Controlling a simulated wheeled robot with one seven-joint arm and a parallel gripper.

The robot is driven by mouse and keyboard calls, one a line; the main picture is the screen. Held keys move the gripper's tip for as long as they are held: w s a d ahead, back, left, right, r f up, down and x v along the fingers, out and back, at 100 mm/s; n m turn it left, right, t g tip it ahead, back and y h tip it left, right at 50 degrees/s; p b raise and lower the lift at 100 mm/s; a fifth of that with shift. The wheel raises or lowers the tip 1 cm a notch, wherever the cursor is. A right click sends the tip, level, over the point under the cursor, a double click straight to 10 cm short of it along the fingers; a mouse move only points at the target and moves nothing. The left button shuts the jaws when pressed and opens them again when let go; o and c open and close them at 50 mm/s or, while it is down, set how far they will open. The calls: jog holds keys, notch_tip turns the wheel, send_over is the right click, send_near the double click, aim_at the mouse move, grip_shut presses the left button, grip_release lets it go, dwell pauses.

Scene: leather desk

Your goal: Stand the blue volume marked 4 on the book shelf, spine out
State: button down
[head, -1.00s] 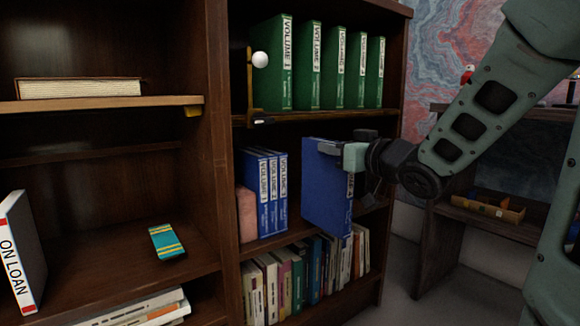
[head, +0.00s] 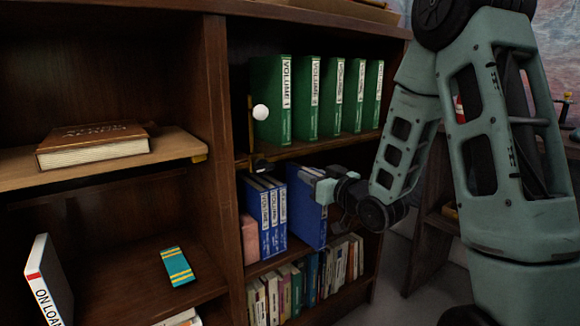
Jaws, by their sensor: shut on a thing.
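The blue volume (head: 305,212) is upright in my gripper (head: 318,184), at the middle shelf of the right-hand bookcase. My gripper is shut on its upper part and hides some of its near edge; its number cannot be read. Several blue volumes (head: 268,212) with white spine labels stand to its left on the book shelf, spines out. A narrow dark gap shows between them and the held volume. I cannot tell whether the held volume's bottom touches the shelf.
A pinkish block (head: 250,238) stands left of the blue row. Green volumes (head: 310,102) fill the shelf above, and mixed books (head: 310,272) the one below. A white ball on a brass post (head: 260,112) stands at the bookcase front. The ON LOAN book (head: 48,280) leans at lower left.

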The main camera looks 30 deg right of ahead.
aim_at(290, 178)
jog(key=shift+w+r+p, duration=0.1)
jog(key=shift+w+p, duration=0.1)
jog(key=shift+p, duration=0.55)
jog(key=w+b, duration=0.2)
jog(key=w, duration=0.7)
jog(key=shift+a, duration=0.15)
jog(key=shift+f+b, duration=1.25)
jog(key=shift+f, duration=0.6)
jog(key=shift+f, duration=0.15)
jog(key=c, duration=1.2)
grip_release()
